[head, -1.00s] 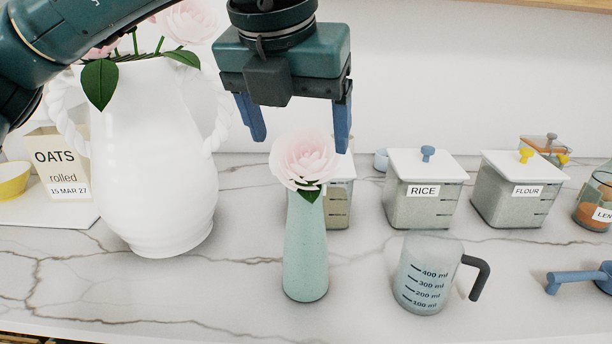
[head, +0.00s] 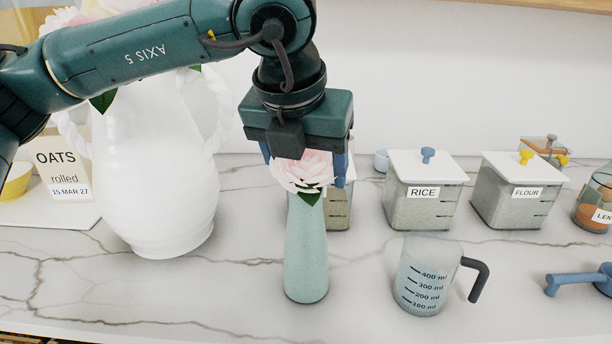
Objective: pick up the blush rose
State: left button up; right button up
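The blush rose (head: 303,174) is a pale pink bloom with a green leaf under it. It stands upright in a slim mint-green vase (head: 306,255) on the marble counter. My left gripper (head: 305,170) is right over the rose, pointing down. Its blue fingers are apart, one on each side of the bloom, the left one mostly hidden behind the petals. The top of the bloom is hidden by the gripper body. I cannot see the fingers touching the petals. My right gripper is not in view.
A large white pitcher (head: 155,170) with more pink roses stands left of the vase. A measuring jug (head: 425,275) is to the right. Rice (head: 420,205) and flour (head: 508,205) canisters stand behind, with a partly hidden container behind the vase. The counter in front is mostly clear.

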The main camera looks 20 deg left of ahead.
pick_arm(q)
jog(key=c, duration=0.8)
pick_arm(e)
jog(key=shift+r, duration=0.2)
pick_arm(q)
notch_tip(320, 180, up, 18)
jog(key=shift+r+p, duration=0.1)
jog(key=shift+p, duration=0.6)
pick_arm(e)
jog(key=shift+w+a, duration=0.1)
